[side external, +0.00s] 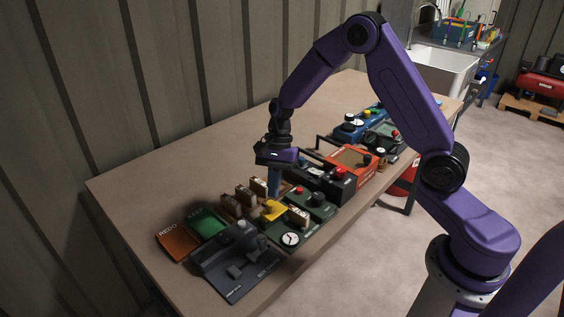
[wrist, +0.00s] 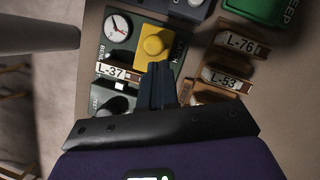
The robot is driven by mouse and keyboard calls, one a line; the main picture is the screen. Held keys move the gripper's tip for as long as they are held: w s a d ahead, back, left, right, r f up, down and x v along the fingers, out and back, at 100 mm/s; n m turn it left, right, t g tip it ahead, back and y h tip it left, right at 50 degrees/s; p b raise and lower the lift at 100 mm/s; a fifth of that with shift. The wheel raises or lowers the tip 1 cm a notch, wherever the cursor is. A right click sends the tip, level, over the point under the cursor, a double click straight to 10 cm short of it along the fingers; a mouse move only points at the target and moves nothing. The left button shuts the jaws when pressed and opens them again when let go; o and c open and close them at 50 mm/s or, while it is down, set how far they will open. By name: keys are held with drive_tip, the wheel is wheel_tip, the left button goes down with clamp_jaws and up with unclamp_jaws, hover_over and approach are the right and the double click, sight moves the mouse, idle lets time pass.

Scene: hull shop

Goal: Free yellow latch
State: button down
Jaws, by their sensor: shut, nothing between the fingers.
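The yellow latch (side external: 272,210) sits on a dark green panel with a white round gauge, in the middle of the row of devices. In the wrist view the yellow latch (wrist: 153,43) is a block with a rounded knob, beside the gauge (wrist: 118,27). My gripper (side external: 273,194) points down with its fingertips right at the latch in the side view. In the wrist view my gripper (wrist: 158,68) is shut and empty, its tips by the latch's lower edge. I cannot tell whether they touch it.
Wooden label holders stand close by, marked L-37 (wrist: 118,70), L-53 (wrist: 228,80) and L-76 (wrist: 240,43). A dark grey device (side external: 236,260), a green tray (side external: 207,223) and an orange REDO tray (side external: 177,241) lie at the near end. The tabletop (side external: 215,150) by the wall is clear.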

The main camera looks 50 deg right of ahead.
drive_tip(key=w+d+f+v, duration=0.1)
drive_tip(key=d+v, duration=0.1)
drive_tip(key=v, duration=0.9)
drive_tip(key=shift+w+d+r, duration=0.15)
drive_tip(key=shift+d+r, duration=0.1)
drive_tip(key=s+a+r+n+h, duration=0.1)
drive_tip(key=s+a+r+n, duration=0.1)
drive_tip(key=s+a+n, duration=0.35)
drive_tip(key=s+a+r+n+h, duration=0.1)
drive_tip(key=s+a+n+h, duration=0.15)
drive_tip(key=s+n, duration=0.55)
drive_tip(key=s+d+n+t, duration=0.2)
drive_tip(key=s+n, duration=0.9)
drive_tip(key=s, duration=0.8)
drive_tip(key=shift+s+d+f+n, duration=0.2)
drive_tip(key=shift+d+f+n, duration=0.05)
drive_tip(key=shift+d+n, duration=0.1)
